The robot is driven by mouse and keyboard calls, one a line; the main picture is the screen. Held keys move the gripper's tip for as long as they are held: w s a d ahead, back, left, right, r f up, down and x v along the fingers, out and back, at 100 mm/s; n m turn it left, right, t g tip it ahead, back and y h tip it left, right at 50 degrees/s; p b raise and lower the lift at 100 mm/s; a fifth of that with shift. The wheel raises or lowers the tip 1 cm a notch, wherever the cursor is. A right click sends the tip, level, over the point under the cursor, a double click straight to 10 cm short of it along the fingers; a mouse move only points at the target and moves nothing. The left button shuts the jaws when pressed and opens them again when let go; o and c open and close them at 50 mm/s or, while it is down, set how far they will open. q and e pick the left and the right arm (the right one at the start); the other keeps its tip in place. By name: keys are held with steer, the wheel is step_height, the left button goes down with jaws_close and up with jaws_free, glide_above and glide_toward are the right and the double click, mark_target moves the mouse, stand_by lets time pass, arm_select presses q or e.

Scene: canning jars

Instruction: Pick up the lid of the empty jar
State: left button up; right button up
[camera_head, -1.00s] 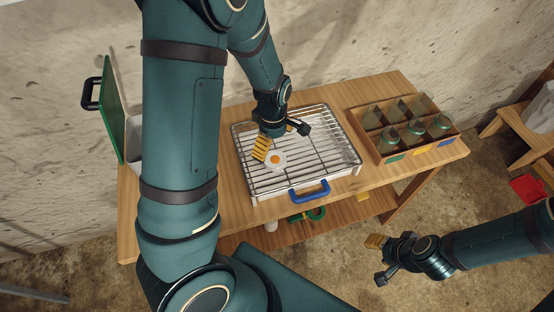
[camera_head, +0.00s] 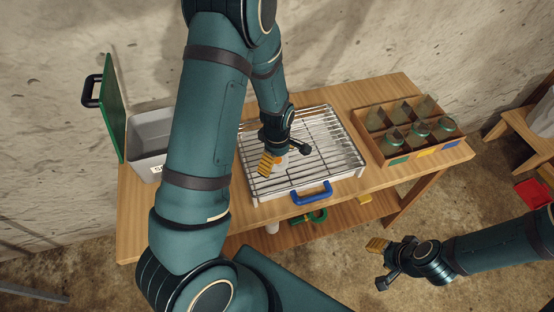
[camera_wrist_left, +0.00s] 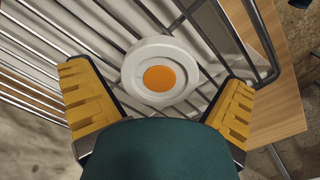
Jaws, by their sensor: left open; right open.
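A round white lid with an orange centre (camera_wrist_left: 186,85) lies on the wire rack (camera_head: 339,134); it is partly hidden by my gripper in the head view (camera_head: 281,168). My left gripper (camera_head: 285,157) is open just above the rack. In the left wrist view its yellow-padded fingers stand either side of the lid, apart from it, with the lid between them (camera_wrist_left: 156,78). My right gripper (camera_head: 379,264) is open and empty, low in front of the table. Several glass jars (camera_head: 420,127) stand in a wooden crate (camera_head: 386,147); I cannot tell which is empty.
A grey bin (camera_head: 146,160) stands at the table's left beside an upright green panel (camera_head: 112,112). The crate fills the right side. A wooden stool (camera_head: 524,135) stands further right.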

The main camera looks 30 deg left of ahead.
arm_select(q)
steer(key=c, duration=0.9)
steer(key=shift+o, duration=0.2)
steer(key=shift+r, duration=0.1)
